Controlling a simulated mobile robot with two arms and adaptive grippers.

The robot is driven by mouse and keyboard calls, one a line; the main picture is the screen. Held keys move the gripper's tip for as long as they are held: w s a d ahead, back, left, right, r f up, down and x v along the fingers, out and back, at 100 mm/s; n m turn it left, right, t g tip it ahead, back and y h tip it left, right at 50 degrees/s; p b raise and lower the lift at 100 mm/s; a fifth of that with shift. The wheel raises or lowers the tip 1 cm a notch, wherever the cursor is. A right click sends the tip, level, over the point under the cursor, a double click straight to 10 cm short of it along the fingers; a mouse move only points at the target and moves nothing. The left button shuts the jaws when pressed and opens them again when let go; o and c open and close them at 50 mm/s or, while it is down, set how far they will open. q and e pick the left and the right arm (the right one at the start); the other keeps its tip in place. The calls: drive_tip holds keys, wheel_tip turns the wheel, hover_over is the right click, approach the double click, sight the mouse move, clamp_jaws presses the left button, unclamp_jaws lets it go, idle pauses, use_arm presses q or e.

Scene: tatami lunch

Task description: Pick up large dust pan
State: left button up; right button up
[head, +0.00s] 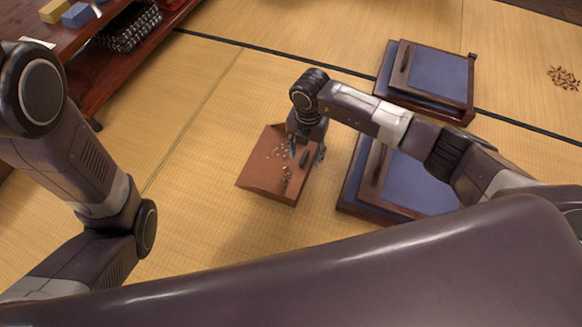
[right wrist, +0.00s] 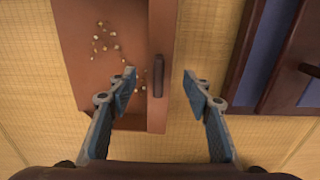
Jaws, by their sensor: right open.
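The large dust pan (head: 262,184) is a reddish-brown tray lying on the tatami, with several small pale crumbs (head: 287,175) in it. In the right wrist view the dust pan (right wrist: 84,70) fills the upper left, and its dark handle (right wrist: 158,76) stands on the wall strip. My right gripper (head: 306,153) is open over the pan's right edge. In the right wrist view its fingers (right wrist: 160,80) are spread either side of the handle, apart from it; their height above it is hard to tell. My left arm shows at the left, but its gripper is out of view.
Two dark wooden pieces with blue tops (head: 440,78) (head: 412,186) stand to the right of the pan, the nearer one close by. A reddish wooden shelf (head: 95,60) with a black basket (head: 130,27) is at upper left. Brown bits (head: 563,78) lie on the tatami at far right.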

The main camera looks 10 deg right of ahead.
drive_tip(key=shift+f+b, duration=0.3)
drive_tip(key=shift+f, duration=0.5)
clamp_jaws()
